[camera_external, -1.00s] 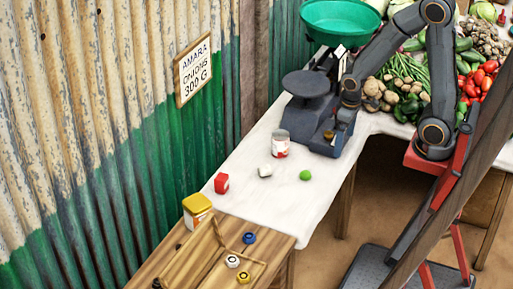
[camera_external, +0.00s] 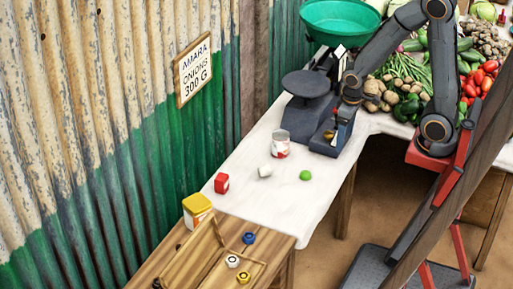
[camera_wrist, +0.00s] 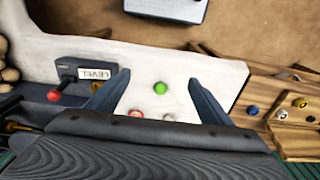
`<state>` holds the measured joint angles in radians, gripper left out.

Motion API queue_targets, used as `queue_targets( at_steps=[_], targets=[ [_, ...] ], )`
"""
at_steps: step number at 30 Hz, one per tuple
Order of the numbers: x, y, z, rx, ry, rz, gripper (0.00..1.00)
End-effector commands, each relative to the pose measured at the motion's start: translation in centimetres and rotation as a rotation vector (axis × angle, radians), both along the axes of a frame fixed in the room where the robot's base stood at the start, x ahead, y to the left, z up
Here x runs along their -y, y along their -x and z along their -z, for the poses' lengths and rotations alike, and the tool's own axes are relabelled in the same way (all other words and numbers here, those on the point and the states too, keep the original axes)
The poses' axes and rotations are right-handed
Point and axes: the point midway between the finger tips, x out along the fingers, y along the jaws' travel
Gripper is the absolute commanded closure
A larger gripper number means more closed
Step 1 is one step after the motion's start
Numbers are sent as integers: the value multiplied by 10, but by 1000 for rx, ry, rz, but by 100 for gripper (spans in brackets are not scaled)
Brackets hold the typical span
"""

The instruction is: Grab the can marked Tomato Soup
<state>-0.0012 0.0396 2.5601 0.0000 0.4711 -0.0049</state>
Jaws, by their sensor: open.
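A small can (camera_external: 280,144), white and red with a silvery top, stands upright on the pale cloth in front of the scale in the external view. Its label is too small to read. In the wrist view a partly hidden red and white top (camera_wrist: 135,113), apparently the can, shows low between my fingers, at the palm's edge. My gripper (camera_wrist: 160,78) is open and empty, its two dark fingers wide apart above the cloth. In the external view my arm's end is beside the scale, and I cannot make out the fingers there.
A green ball (camera_external: 305,175), white block (camera_external: 265,171) and red block (camera_external: 221,183) lie near the can. The dark scale (camera_external: 308,84) with its green pan (camera_external: 340,20) stands behind. Vegetables fill the back right. A yellow-lidded container (camera_external: 197,210) stands on the wooden table.

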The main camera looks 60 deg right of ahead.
Motion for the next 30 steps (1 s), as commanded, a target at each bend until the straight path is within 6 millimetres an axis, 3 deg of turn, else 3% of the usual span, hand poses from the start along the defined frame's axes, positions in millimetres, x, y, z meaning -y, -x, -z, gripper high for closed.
queue_targets(
  at_steps=[7,11,17,24,30],
  targets=[
    [0,-2,0,0,1,-9,26],
    [3,-24,0,-6,7,-102,26],
    [15,-102,9,-26,29,-470,26],
    [37,-197,39,-48,46,-978,26],
    [53,-252,67,-56,51,-1317,26]
  ],
)
